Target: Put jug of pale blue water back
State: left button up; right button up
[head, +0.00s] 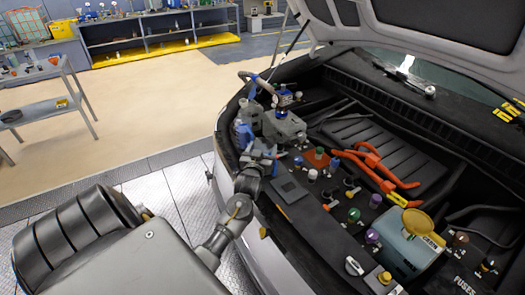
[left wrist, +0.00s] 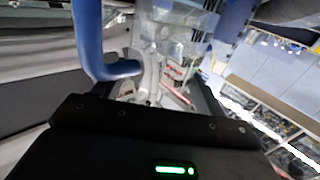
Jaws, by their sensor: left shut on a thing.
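The jug of pale blue water (head: 243,132) is at the left edge of the open engine bay in the head view, partly hidden by nearby parts. My left gripper (head: 262,158) is just in front of it, low over the bay's left rim. In the left wrist view, a clear, pale jug body (left wrist: 172,42) and a thick blue handle-like bar (left wrist: 92,45) fill the space before the gripper. The gripper is shut on the jug; its exact grip point is blurred. My right gripper is not in view.
A grey trolley (head: 38,108) stands on the floor at the left, its top shelf holding small items. Orange cables (head: 375,172), several coloured caps and a reservoir with a yellow funnel (head: 418,222) crowd the bay. The raised hood (head: 420,25) overhangs it.

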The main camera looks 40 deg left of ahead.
pick_arm(q)
jog(key=shift+f, duration=0.15)
jog(key=o, duration=1.8)
jog(key=shift+c, duration=0.2)
jog(key=shift+s+r, duration=0.1)
jog(key=shift+r, duration=0.15)
jog(key=b+v, duration=0.2)
jog(key=v, duration=1)
jog(key=shift+b, duration=0.3)
